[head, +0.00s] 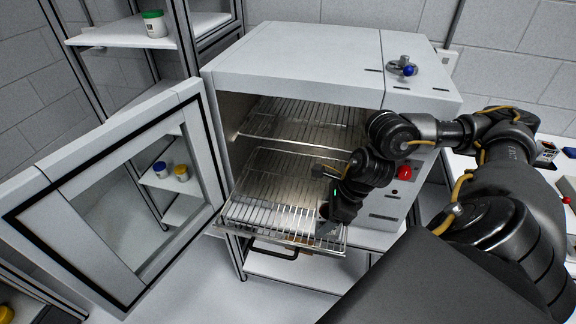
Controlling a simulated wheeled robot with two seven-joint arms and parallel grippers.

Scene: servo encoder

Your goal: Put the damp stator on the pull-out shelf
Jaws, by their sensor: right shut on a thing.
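The pull-out shelf (262,190) is a wire rack that sticks out of the open oven (290,60), level and empty of loose parts as far as I can see. My right gripper (326,226) points down at the front right part of this shelf. It is shut, apparently on the shelf's front edge; its fingertips are small and dark here. I cannot make out the damp stator. My left gripper is not in view.
The oven door (196,130) stands wide open to the left. A second wire rack (300,122) is higher inside. Jars stand on the left shelving, one green-lidded (154,24). A worktop with small items (545,152) is at the right, partly behind my arm.

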